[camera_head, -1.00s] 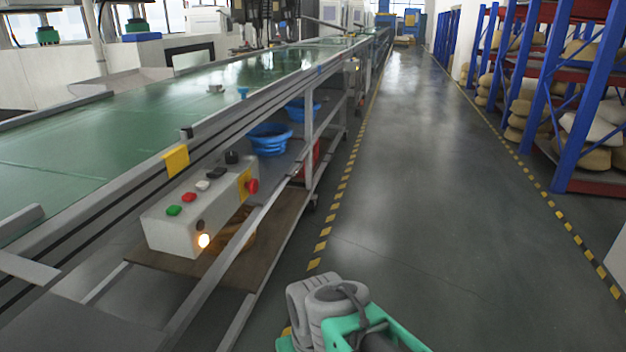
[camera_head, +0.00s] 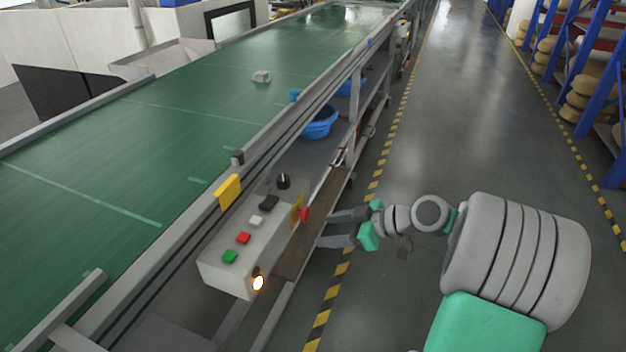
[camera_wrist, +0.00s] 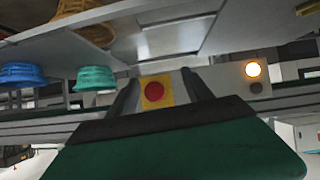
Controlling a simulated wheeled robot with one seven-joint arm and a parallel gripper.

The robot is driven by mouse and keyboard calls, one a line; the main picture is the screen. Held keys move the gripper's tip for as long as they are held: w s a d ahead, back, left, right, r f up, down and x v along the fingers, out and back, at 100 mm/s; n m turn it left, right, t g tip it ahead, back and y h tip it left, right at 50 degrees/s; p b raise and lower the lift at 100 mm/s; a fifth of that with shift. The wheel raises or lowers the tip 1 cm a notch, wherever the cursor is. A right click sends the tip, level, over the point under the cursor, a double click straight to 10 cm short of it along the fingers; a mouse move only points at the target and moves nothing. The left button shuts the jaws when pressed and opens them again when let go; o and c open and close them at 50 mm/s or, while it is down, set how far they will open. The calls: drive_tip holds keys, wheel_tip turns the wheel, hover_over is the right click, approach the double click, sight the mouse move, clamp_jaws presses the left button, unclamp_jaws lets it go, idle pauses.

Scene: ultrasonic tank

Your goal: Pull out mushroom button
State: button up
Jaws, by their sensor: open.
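The button is close to the gap between the fingertips, and I see no contact. In the wrist view the fingers stand on both sides of the yellow plate.
The box also carries a green button (camera_head: 230,257), a red flat button (camera_head: 243,238), a black knob (camera_head: 283,181) and a lit lamp (camera_head: 258,283). The green conveyor (camera_head: 150,150) runs along the left. Blue bowls (camera_head: 318,122) are on the shelf. The aisle floor (camera_head: 440,140) is clear.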

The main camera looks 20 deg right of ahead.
sight(308, 215)
wheel_tip(308, 215, up, 4)
drive_tip(key=d+n+t+y, duration=0.1)
drive_tip(key=d+t, duration=0.1)
drive_tip(key=x, duration=0.7)
drive_tip(key=shift+w+a+f, duration=0.2)
drive_tip(key=shift+a+f, duration=0.05)
clamp_jaws()
idle(0.3)
